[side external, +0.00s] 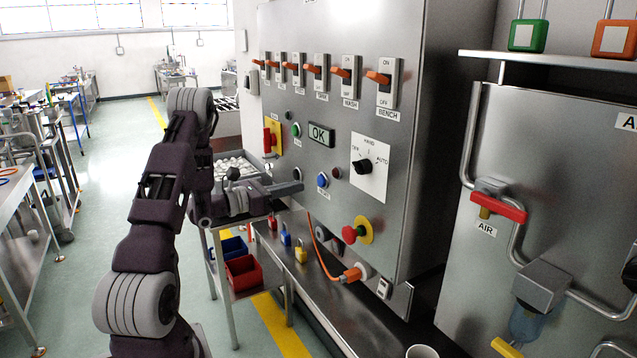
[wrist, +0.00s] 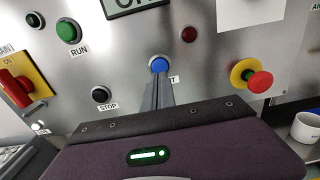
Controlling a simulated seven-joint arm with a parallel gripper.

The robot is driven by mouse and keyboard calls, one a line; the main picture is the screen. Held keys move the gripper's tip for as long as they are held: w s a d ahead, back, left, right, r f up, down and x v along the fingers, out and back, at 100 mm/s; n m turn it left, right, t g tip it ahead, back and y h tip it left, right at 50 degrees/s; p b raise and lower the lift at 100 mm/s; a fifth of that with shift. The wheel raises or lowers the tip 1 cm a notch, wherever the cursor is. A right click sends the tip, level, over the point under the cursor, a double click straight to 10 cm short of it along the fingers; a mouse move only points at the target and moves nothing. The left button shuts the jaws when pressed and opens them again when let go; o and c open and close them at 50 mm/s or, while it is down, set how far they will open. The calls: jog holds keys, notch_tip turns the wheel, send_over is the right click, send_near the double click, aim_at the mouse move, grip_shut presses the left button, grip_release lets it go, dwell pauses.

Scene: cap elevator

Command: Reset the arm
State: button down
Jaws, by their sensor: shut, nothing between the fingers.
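My gripper (side external: 297,188) is shut and empty. It points at the steel control panel (side external: 350,226), at the height of its lower row of buttons. In the wrist view its closed fingers (wrist: 158,90) end just below the blue button (wrist: 159,65). The label beside that button is partly hidden by the fingers. In the side view the blue button (side external: 322,180) is just right of the fingertips. I cannot tell whether the fingers touch it. My arm reaches in from the left.
The panel also carries a green RUN button (wrist: 68,31), a black STOP button (wrist: 101,94), a red emergency stop (wrist: 259,84), a rotary selector (side external: 371,167) and a row of orange-lever switches (side external: 316,70). An orange cable (side external: 322,258) hangs below. A trolley with a tray (side external: 212,230) stands behind my arm.

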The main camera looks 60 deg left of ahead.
dwell(0.3)
jog(key=d+r+m+g+h, duration=0.3)
jog(key=d+m+h, duration=0.15)
jog(key=d, duration=0.55)
jog(key=d+r+m+g+h, duration=0.35)
jog(key=d+m, duration=0.25)
jog(key=d, duration=0.4)
jog(key=d+r+m+g+h, duration=0.3)
jog(key=d+r+m+h, duration=0.15)
jog(key=d, duration=0.45)
jog(key=s+d+m+g+y, duration=0.3)
jog(key=s+d+m+g, duration=0.3)
jog(key=s+d+m, duration=0.45)
jog(key=s+a+f+m+t+y, duration=0.1)
jog(key=s+a+m+y, duration=0.1)
jog(key=s+m+y, duration=0.2)
jog(key=s+a+f+m+t+y, duration=0.1)
jog(key=s+a+m+t+y, duration=0.1)
jog(key=s+m+y, duration=0.3)
jog(key=s+m, duration=0.1)
jog(key=s, duration=0.2)
jog(key=shift+s+f, duration=0.15)
jog(key=shift+f, duration=0.15)
